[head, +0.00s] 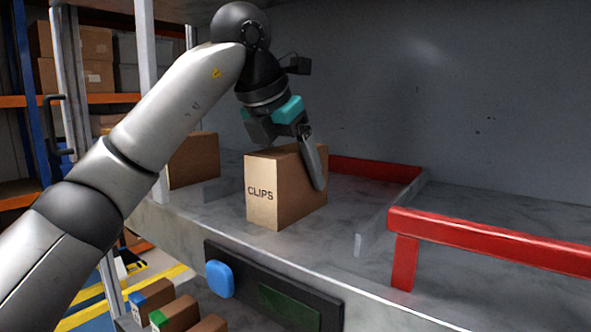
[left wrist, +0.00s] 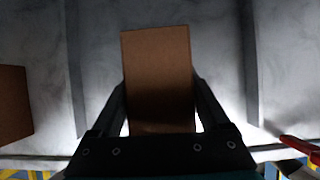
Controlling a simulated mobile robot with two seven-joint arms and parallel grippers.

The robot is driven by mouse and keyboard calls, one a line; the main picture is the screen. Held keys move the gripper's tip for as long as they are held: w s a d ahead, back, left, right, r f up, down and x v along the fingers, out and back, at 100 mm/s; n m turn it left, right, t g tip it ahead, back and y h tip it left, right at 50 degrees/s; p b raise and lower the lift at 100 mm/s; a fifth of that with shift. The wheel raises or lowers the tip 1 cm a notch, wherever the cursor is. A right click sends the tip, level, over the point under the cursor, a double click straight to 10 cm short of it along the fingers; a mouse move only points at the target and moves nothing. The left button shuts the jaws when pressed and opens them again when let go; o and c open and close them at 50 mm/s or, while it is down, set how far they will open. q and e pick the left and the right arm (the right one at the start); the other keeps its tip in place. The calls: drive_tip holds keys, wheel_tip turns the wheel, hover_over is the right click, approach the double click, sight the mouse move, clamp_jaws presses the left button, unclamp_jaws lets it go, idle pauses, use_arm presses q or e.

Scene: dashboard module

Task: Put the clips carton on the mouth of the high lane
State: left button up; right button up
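The clips carton (head: 265,197) is a brown box marked CLIPS, upright at the front of the grey metal shelf. My left gripper (head: 300,160) reaches down over it from above, one finger lying along its right side. In the left wrist view the carton (left wrist: 157,75) lies between the two fingers (left wrist: 160,84), which meet its sides near their tips. Whether its base touches the shelf is hard to tell. The lanes are bays of the grey shelf (head: 215,208) split by low dividers (head: 378,218); no label shows which is high. My right gripper is not in view.
A red rail (head: 490,240) on posts stands at the right front, and a red bar (head: 375,169) lies behind the carton. Another brown carton (head: 194,160) is at left. Below the shelf edge are a blue button (head: 219,279) and several small boxes (head: 175,314).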

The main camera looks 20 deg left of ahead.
use_arm(q)
drive_tip(key=shift+o, duration=1.4)
drive_tip(key=v, duration=1.2)
drive_tip(key=shift+r, duration=0.15)
